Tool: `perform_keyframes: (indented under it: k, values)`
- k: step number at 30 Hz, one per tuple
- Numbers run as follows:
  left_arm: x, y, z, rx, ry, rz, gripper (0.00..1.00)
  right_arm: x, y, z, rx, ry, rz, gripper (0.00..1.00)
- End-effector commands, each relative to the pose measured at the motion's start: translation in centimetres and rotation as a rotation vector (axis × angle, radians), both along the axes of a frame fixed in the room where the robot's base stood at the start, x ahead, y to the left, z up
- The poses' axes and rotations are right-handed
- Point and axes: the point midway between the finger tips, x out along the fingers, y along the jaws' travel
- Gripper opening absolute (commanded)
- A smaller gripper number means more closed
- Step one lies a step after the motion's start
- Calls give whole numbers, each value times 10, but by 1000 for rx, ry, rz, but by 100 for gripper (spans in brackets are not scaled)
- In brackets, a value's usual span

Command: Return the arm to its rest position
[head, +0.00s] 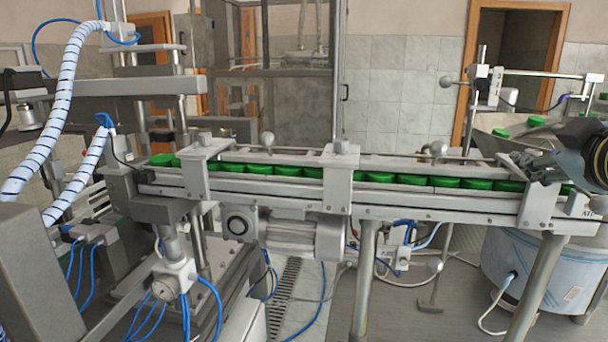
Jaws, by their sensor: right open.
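My right arm comes in at the right edge, and its dark gripper (538,167) points left over the right end of the cap feeder rail (437,199). The gripper is open, and I see nothing held between its fingers. Its fingertips overlap the rail's end bracket in the picture, and I cannot tell if they touch it. A row of green caps (381,177) lies in the rail's channel. The caps nearest the gripper are partly hidden by it. My left gripper is not in view.
A steel feeder bowl (497,124) with green caps stands behind the gripper. A horizontal bar on a post (484,90) rises behind the rail. Machinery with striped hoses (62,100) fills the left. A wrapped drum (535,268) stands below right. Air above the rail's middle is clear.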

Motion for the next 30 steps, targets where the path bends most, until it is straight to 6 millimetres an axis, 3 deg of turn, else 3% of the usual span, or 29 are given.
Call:
perform_keyframes:
  k: [5, 10, 15, 18, 26, 27, 30]
  values:
    - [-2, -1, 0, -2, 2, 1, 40, -30, 13, -54, 112, 131, -28, 55]
    - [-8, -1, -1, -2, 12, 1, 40, -77, 30, -115, 248, 305, -77, 55]
    - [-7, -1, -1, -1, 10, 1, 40, -151, 56, -181, 412, 532, -161, 55]
    - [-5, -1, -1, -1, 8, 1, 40, -195, 70, -208, 496, 655, -213, 55]
    - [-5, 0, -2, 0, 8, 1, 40, -296, 103, -250, 658, 921, -348, 55]
    - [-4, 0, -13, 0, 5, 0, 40, -287, 100, -275, 651, 916, -348, 55]
    - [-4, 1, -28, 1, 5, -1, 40, -280, 96, -323, 649, 925, -355, 55]
